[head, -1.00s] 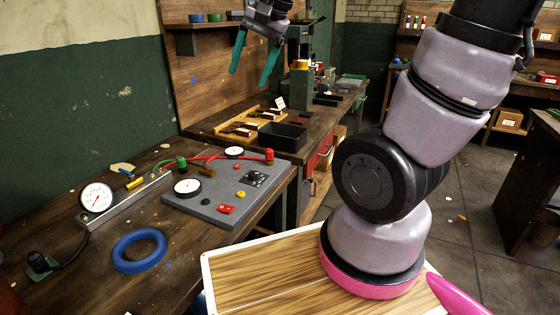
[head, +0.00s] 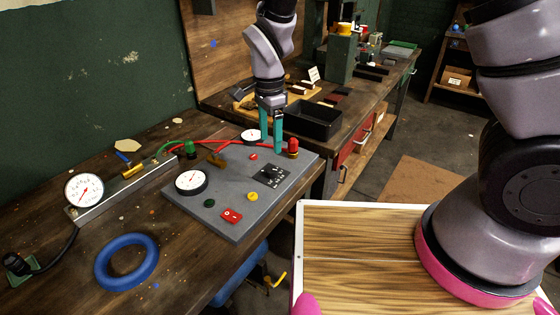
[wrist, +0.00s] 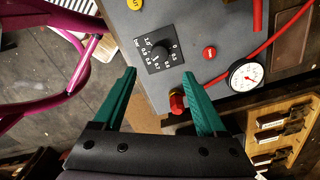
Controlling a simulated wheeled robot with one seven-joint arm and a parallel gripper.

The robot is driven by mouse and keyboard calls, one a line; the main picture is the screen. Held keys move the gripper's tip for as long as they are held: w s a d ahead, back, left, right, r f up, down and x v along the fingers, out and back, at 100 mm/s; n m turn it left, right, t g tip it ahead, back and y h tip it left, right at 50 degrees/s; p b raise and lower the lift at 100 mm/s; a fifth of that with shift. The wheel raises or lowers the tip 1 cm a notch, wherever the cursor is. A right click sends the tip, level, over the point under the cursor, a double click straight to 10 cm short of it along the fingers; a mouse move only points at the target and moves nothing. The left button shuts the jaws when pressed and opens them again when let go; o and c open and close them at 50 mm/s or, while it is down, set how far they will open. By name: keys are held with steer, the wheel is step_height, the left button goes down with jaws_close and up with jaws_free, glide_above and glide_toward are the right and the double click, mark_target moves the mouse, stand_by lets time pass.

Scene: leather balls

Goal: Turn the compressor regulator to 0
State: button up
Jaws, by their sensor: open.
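The compressor regulator is a black knob on a square black plate with white scale numbers (head: 271,174), on the right part of the grey panel (head: 227,188). It also shows in the wrist view (wrist: 162,50), with the numbers around the knob; I cannot tell clearly which number it points to. My gripper (head: 271,150) points down with its teal fingers apart, above the panel's back right part, behind the knob in the head view. In the wrist view my gripper (wrist: 157,72) is open and empty. The knob lies just beyond the gap between the fingertips, apart from both.
A red-capped fitting (head: 292,149) stands close beside the right finger.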

mark_target(271, 169)
step_height(271, 169, down, 10)
steer(key=shift+r, duration=0.2)
jaws_close()
